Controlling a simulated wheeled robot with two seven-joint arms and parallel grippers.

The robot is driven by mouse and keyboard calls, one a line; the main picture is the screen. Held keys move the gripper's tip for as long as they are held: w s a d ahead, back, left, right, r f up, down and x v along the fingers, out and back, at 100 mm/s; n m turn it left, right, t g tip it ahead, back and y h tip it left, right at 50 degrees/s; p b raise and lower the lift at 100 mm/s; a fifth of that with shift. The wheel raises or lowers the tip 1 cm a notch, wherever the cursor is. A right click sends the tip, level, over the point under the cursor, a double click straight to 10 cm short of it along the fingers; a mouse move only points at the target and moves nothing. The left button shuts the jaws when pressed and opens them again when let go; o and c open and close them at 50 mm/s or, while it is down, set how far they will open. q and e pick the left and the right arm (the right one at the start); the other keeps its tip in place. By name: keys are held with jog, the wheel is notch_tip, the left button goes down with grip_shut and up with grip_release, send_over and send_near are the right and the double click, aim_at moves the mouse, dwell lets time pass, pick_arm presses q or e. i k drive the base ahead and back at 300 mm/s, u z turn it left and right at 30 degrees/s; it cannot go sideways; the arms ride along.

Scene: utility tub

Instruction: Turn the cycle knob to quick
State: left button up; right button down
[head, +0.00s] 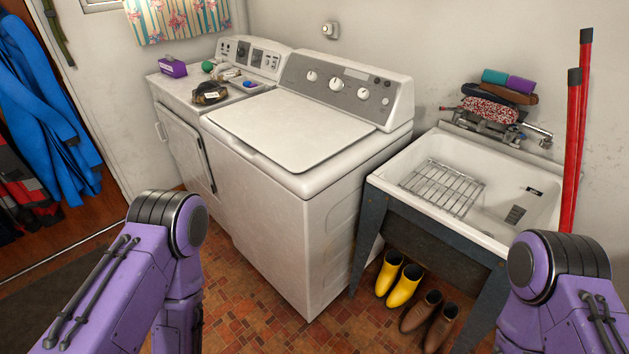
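The white top-loading washer (290,130) stands in the middle with its lid shut. Its grey control panel (350,87) at the back carries several round knobs, among them a left knob (312,76), a larger middle knob (335,83) and a right knob (363,94). The labels are too small to read, so I cannot tell which is the cycle knob or where it points. Both my purple arms show in the foreground, low on the left and right, well apart from the washer. Neither gripper is in view.
A dryer (182,140) with small items on top stands left of the washer. A utility tub (400,180) with a wire rack (442,187) stands right. Yellow boots (405,286) and brown boots (420,312) sit under it. Red poles (577,140) lean at the far right.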

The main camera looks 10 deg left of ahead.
aim_at(337, 85)
jog(key=u, duration=2.05)
jog(key=i, duration=1.1)
jog(key=z, duration=2.85)
